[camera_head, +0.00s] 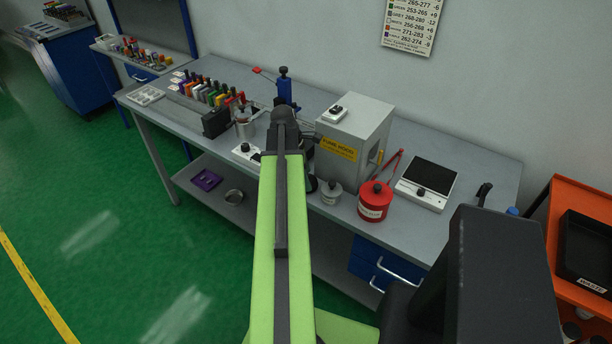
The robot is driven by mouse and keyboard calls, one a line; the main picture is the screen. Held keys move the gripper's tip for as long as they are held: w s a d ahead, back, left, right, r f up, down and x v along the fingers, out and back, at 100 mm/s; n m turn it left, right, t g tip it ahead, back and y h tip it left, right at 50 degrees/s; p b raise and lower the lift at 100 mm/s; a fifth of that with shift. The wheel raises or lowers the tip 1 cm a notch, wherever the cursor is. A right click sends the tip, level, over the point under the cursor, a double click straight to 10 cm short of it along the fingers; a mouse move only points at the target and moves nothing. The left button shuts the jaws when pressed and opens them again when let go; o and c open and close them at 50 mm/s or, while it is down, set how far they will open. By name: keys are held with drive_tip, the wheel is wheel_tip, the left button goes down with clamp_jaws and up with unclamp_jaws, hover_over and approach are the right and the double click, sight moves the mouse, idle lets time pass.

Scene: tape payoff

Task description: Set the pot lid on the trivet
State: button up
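I cannot pick out a pot lid or a trivet for certain. A purple square piece (207,180) and a round metal dish or ring (234,197) lie on the lower shelf, left of my arm; they are too small to identify. A small metal pot (245,130) stands on the bench, left of my arm's far end. A red canister (373,205) and a smaller grey canister (331,194), both with black knobs, stand near the bench's front edge. My green arm reaches over the bench. Its fingertips do not show, so I cannot see whether it holds anything.
The grey bench (465,165) carries a rack of coloured bottles (205,95), a grey box (356,130) with a yellow label, and a scale (427,184). An orange cart (590,205) with a black tray stands right. Green floor at left is clear.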

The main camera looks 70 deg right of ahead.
drive_tip(key=shift+f+b, duration=0.3)
idle(0.5)
drive_tip(key=o, duration=1.6)
drive_tip(key=shift+r, duration=0.1)
wheel_tip(320, 180, up, 7)
drive_tip(key=p, duration=0.7)
